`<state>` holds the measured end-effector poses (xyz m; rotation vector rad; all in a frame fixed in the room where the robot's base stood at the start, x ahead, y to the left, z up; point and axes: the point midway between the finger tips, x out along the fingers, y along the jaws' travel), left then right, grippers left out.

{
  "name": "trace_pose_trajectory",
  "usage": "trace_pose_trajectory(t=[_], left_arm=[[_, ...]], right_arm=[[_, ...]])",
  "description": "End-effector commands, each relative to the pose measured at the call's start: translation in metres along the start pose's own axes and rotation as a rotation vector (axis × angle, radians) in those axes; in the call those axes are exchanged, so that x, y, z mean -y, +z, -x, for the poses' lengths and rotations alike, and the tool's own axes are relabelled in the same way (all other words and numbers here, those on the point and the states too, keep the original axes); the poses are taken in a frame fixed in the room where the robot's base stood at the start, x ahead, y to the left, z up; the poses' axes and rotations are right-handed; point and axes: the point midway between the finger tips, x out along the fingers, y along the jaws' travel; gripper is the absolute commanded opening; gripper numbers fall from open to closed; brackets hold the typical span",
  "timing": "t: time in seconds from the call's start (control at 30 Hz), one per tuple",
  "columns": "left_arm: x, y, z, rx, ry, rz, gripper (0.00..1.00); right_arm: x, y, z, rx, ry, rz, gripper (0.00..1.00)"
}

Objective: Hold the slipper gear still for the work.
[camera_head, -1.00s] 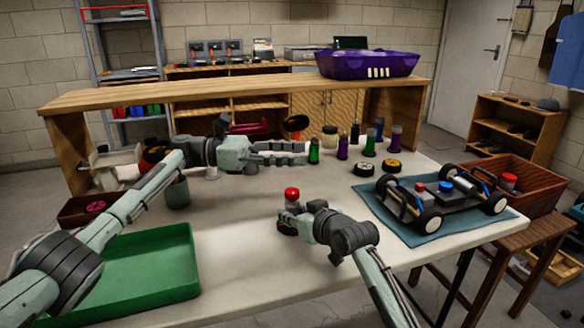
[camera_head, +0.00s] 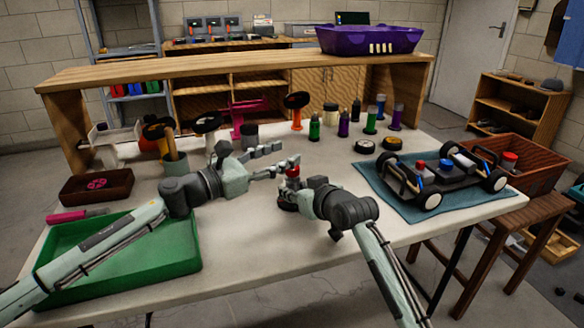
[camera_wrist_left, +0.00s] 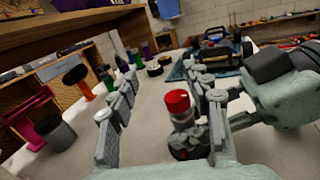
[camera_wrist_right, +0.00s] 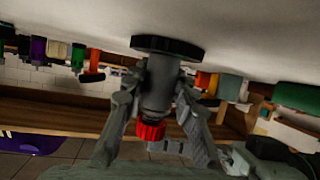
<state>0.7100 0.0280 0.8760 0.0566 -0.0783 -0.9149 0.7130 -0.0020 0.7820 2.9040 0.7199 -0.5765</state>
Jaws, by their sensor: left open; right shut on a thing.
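A grey upright piece with a red cap (camera_head: 292,171) and a round black base stands on the white table; I cannot tell whether it is or bears the slipper gear. My right gripper (camera_wrist_right: 157,100) is shut on its grey stem, with the black base (camera_wrist_right: 167,45) against the tabletop. My left gripper (camera_head: 285,157) is open, just beside and behind the red cap. In the left wrist view the red cap (camera_wrist_left: 177,101) shows between the open fingers, with no clear contact. A pink gear-like wheel (camera_head: 97,184) lies in a dark red tray at the left.
A green tray (camera_head: 170,262) lies under my left arm. An RC car chassis (camera_head: 440,180) sits on a blue mat at the right. A pink-handled tool (camera_head: 75,215) lies at the left. The front middle is clear.

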Motion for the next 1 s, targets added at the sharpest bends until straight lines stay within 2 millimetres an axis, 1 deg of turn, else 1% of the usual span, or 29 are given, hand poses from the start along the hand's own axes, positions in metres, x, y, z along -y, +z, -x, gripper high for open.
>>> trace_pose_trajectory(t=[0.03, 0.1, 0.2, 0.3, 0.4, 0.47, 0.57, 0.67, 1.0], left_arm=[[0.011, -0.008, 0.014, -0.007, 0.051, 0.009, 0.49], [0.022, -0.013, 0.029, -0.012, 0.124, 0.021, 0.49], [0.036, -0.021, 0.052, -0.026, 0.215, 0.044, 0.49], [0.047, -0.025, 0.071, -0.04, 0.281, 0.064, 0.49], [0.053, -0.028, 0.083, -0.05, 0.324, 0.079, 0.49], [0.055, -0.028, 0.087, -0.054, 0.338, 0.084, 0.49], [0.053, -0.029, 0.083, -0.055, 0.35, 0.087, 0.49], [0.049, -0.029, 0.07, -0.053, 0.35, 0.086, 0.49], [0.026, -0.033, 0.006, -0.053, 0.349, 0.085, 0.49]], right_arm=[[0.0, 0.002, 0.0, 0.004, 0.0, 0.0, 0.0], [0.0, 0.002, 0.0, 0.004, 0.0, 0.0, 0.0], [0.0, 0.002, 0.0, 0.004, 0.0, 0.0, 0.0], [0.0, 0.002, 0.0, 0.004, 0.0, 0.0, 0.0], [0.0, 0.002, 0.0, 0.004, 0.0, 0.0, 0.0], [0.0, 0.002, 0.0, 0.004, 0.0, 0.0, 0.0], [0.0, 0.002, 0.0, 0.004, -0.001, 0.0, 0.0], [0.0, 0.002, 0.0, 0.004, -0.001, -0.001, 0.0], [0.0, 0.002, 0.0, 0.004, -0.001, -0.001, 0.0]])
